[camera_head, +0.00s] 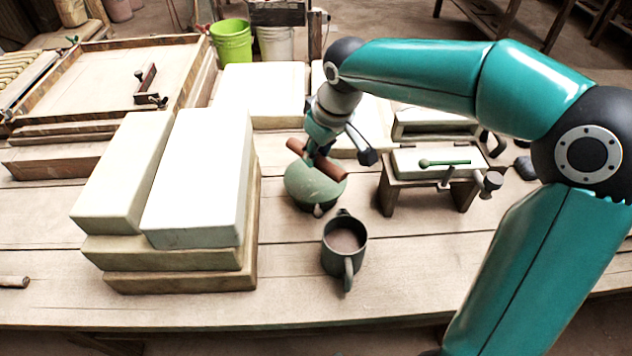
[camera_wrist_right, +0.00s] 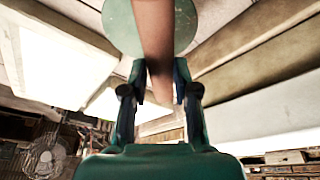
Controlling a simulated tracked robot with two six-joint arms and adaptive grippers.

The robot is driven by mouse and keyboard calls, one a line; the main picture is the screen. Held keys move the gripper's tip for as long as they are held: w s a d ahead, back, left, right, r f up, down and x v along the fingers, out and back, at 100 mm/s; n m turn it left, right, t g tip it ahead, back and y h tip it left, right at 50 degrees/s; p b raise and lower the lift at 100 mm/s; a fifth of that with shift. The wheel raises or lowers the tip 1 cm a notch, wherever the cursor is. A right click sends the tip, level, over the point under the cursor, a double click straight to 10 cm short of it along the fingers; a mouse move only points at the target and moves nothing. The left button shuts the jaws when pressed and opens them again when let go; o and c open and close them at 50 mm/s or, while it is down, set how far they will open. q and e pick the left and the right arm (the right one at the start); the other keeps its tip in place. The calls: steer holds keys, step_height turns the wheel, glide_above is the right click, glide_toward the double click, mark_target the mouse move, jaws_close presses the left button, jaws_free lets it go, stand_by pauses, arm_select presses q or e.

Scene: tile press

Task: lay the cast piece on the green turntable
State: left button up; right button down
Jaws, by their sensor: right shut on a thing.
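The cast piece, a reddish-brown rod (camera_head: 317,160), is held in my right gripper (camera_head: 318,153) over the green turntable. The rod also shows in the right wrist view (camera_wrist_right: 154,45), between the two fingers (camera_wrist_right: 160,82). The round green turntable (camera_head: 308,188) stands on the wooden table, and in the wrist view its disc (camera_wrist_right: 190,22) lies beyond the rod. The rod overlaps the disc in the head view; I cannot tell whether it touches it. My left gripper is not in view.
A dark mug (camera_head: 344,246) with brown contents stands in front of the turntable. Stacked pale blocks (camera_head: 196,180) rise close on the left. A small press (camera_head: 432,163) stands on the right. The front of the table (camera_head: 430,285) is mostly clear.

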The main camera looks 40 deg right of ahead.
mark_target(323, 162)
step_height(323, 162, down, 8)
steer(key=shift+b, duration=0.6)
steer(key=c, duration=0.9)
jaws_free()
steer(key=shift+o, duration=0.2)
steer(key=p+v, duration=0.1)
steer(key=v, duration=0.9)
steer(key=shift+r+p, duration=0.35)
steer(key=shift+r, duration=0.05)
steer(key=shift+s+r, duration=0.3)
steer(key=shift+r, duration=0.3)
